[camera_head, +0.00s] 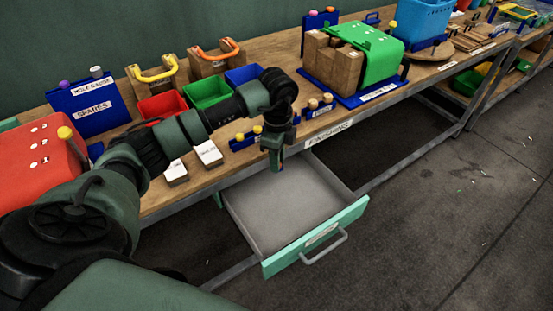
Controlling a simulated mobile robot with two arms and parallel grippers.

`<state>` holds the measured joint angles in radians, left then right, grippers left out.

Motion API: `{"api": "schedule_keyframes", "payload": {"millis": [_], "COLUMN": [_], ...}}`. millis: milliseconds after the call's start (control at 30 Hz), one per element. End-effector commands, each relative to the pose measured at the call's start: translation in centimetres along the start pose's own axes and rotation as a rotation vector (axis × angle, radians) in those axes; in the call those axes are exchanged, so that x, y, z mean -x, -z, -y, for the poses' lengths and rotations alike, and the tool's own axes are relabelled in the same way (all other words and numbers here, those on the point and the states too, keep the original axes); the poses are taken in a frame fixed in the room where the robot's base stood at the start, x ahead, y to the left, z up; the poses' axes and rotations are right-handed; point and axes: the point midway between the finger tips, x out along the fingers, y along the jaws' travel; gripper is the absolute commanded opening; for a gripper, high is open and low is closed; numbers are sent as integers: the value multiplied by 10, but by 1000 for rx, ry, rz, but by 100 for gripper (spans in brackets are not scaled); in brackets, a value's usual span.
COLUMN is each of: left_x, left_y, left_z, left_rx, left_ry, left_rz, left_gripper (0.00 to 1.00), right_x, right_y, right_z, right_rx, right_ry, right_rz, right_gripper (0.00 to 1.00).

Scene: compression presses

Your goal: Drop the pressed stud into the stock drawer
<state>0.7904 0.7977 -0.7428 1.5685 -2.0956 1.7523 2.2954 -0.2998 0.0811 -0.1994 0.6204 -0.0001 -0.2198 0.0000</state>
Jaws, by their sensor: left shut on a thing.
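The stock drawer (325,237) is pulled out below the bench edge. It has a grey inside that looks empty and a teal front with a label and a bar handle. My left gripper (278,168) points down over the back part of the drawer, close to the bench's front edge. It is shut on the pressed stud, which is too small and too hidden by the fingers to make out. My right gripper is not in view.
The wooden bench (335,117) carries red, green (207,91) and blue bins, a blue rack of yellow-topped pegs (257,129), white-labelled blocks (207,153) and a green press (367,52). The floor (430,215) right of the drawer is mostly clear.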

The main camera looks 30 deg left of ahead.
Motion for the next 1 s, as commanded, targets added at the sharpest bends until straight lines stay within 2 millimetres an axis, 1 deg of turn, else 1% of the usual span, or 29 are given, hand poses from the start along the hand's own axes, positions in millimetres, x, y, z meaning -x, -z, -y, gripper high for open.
{"api": "schedule_keyframes", "payload": {"millis": [100, 267, 600, 700, 1000], "left_x": [-4, -14, -54, -61, -62], "left_y": [-2, -3, -2, -2, -2], "left_z": [0, 0, 0, 0, 0], "left_rx": [52, 58, 56, 56, 55], "left_ry": [-1, -1, -1, 0, 0], "left_rz": [1, 1, 0, 0, 0], "left_gripper": [0, 0, 0, 0, 0], "right_x": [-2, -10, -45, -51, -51], "right_y": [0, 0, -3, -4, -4], "right_z": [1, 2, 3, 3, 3], "right_rx": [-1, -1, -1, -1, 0], "right_ry": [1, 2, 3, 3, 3], "right_rz": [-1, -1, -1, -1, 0], "right_gripper": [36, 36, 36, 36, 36]}}
